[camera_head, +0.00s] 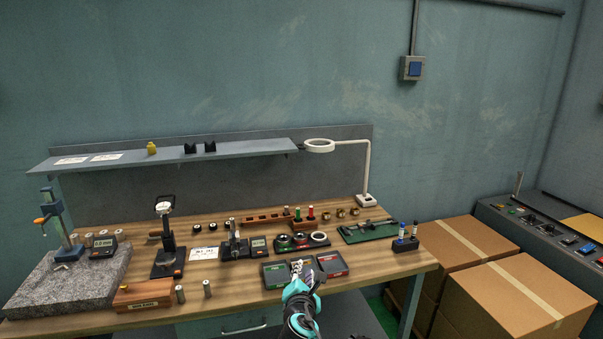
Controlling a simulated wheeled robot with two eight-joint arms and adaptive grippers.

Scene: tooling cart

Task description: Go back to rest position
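My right gripper (299,270) reaches up from the bottom of the view, black and teal, over the front edge of the workbench (230,303). Its fingertips are in front of the small trays, one green (276,274) and one red (332,264). The fingers are small and partly lost against the trays, so I cannot tell whether they are open or shut or hold anything. My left gripper is not in view.
The bench holds a granite plate with a stand (70,283), a wooden block (142,296), gauges, and a ring lamp (319,146). A shelf (180,154) runs behind. Cardboard boxes (510,300) and a control console (545,230) stand at the right.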

